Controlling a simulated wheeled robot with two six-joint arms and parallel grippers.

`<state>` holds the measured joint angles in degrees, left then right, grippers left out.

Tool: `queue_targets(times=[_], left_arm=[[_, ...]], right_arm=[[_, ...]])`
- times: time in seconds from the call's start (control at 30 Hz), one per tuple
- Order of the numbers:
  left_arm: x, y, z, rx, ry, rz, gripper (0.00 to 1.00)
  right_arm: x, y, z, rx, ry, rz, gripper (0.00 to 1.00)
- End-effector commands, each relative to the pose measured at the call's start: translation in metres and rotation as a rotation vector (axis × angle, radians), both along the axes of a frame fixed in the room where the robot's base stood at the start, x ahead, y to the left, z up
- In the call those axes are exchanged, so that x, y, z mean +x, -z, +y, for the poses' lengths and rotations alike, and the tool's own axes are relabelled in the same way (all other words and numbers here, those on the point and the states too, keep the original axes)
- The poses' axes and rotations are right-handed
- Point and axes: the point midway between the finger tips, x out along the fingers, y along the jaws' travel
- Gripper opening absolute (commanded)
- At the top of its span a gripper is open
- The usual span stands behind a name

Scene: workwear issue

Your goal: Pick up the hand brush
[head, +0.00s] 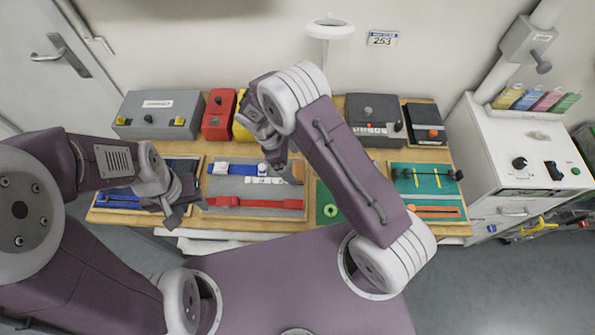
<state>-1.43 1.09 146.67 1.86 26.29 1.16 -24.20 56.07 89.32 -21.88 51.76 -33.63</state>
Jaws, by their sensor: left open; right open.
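I cannot make out a hand brush for certain; the items on the table are small and partly covered by my arms. My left gripper (178,207) is open and empty over the left front of the wooden table (105,216), beside a blue item (118,198). My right gripper (272,150) is open over the middle of the table, above the grey mat (240,187). It seems to hold nothing. A long red item (254,202) lies on the grey mat, and orange items (435,211) lie at the right front.
A grey case (160,112), a red box (218,118), a partly hidden yellow box (241,128) and dark boxes (374,110) line the back. A green mat (418,183) with a black tool lies right. A white cabinet (530,160) stands right of the table.

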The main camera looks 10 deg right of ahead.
Motion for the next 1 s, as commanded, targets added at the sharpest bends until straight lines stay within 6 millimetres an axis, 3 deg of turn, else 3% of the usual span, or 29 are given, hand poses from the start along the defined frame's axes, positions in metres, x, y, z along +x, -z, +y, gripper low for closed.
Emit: queue_targets(times=[0.13,0.23,0.4,0.6,0.63,0.9,1.0], left_arm=[[0.000,-0.007,0.000,0.000,0.000,0.000,0.46],[0.000,-0.018,0.000,0.000,0.000,0.000,0.46],[0.000,-0.021,0.000,0.000,0.000,0.000,0.46],[0.000,-0.019,0.000,0.000,0.000,0.000,0.46],[0.000,-0.019,0.000,0.000,0.000,0.000,0.46],[0.000,-0.019,0.000,0.000,0.000,0.000,0.46],[0.000,-0.019,0.000,0.000,0.000,0.000,0.46]], right_arm=[[-0.002,0.007,-0.004,-0.001,0.001,0.003,0.98],[-0.005,0.023,-0.011,-0.002,0.003,0.005,0.98],[-0.006,0.046,-0.018,0.000,0.002,0.000,0.98],[-0.006,0.049,-0.019,0.001,0.001,-0.002,0.98],[-0.006,0.049,-0.018,0.001,0.001,-0.002,0.95],[-0.006,0.048,-0.019,0.000,0.001,-0.002,0.23],[-0.006,0.048,-0.019,0.000,0.001,-0.002,0.23]])
